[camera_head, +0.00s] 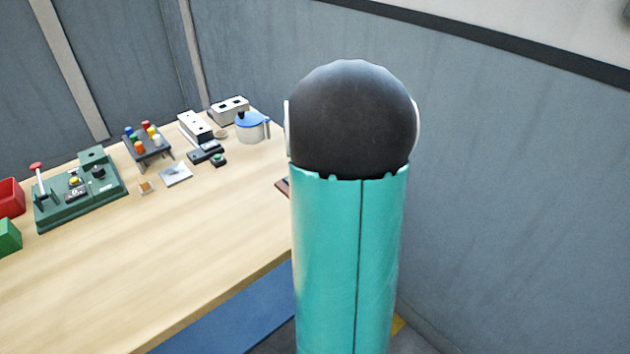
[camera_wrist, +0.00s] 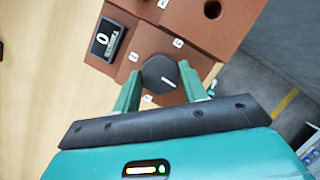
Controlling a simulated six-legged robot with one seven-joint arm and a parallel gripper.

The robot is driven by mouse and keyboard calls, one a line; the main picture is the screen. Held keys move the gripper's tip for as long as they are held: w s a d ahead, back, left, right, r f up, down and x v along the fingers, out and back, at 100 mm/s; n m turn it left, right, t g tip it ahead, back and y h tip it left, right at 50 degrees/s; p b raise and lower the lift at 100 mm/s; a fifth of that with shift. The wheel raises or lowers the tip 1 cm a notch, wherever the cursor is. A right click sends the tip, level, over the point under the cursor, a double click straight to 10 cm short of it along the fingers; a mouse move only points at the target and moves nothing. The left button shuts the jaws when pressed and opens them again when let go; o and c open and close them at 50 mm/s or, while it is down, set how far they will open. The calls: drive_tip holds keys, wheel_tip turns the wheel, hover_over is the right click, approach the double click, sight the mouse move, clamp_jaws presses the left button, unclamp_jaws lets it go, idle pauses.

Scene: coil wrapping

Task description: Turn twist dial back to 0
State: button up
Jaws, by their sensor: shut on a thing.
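The twist dial (camera_wrist: 157,70) is a dark round knob with a white pointer line, on a reddish-brown housing (camera_wrist: 196,45) in the wrist view. Its pointer slants towards the lower right of the knob. Small white labels surround the dial, too small to read surely. My gripper (camera_wrist: 162,75) is shut on the dial, one teal finger on each side. In the head view my arm hides the gripper and most of the housing; only a brown edge (camera_head: 283,186) shows.
The wooden table (camera_head: 190,235) also bears a green lever panel (camera_head: 90,208), a rack of coloured pegs (camera_head: 149,148), a blue-lidded pot (camera_head: 252,127) and red and green bins (camera_head: 10,198) at the left. Its front middle is clear. A grey wall stands behind.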

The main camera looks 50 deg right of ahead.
drive_tip(key=shift+n, duration=0.5)
drive_tip(key=o, duration=1)
drive_tip(key=shift+c, duration=0.2)
drive_tip(key=shift+r, duration=0.1)
drive_tip(key=v, duration=1.3)
drive_tip(key=shift+s+r, duration=0.25)
drive_tip(key=shift+r, duration=0.05)
